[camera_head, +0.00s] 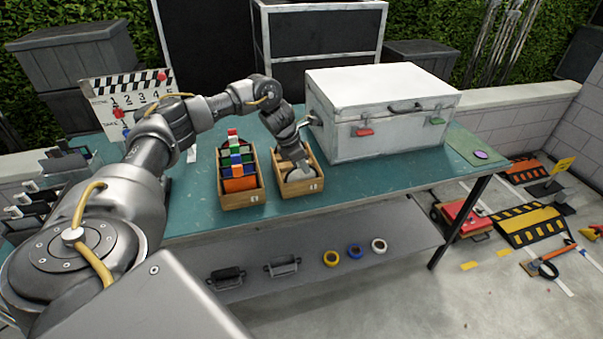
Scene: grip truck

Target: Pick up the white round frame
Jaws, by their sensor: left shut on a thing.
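My left gripper (303,165) reaches down into the right-hand wooden box (300,190) on the teal table. It is shut on a thin round piece with a pale rim (294,176), apparently the white round frame. The piece is small and partly hidden by the fingers and the box walls, so I cannot tell whether it is clear of the box floor. My right gripper is not in view.
A second wooden box (240,199) with colored blocks stands close on the left. A large white case (380,115) stands close on the right. The teal table (190,205) has free room in front.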

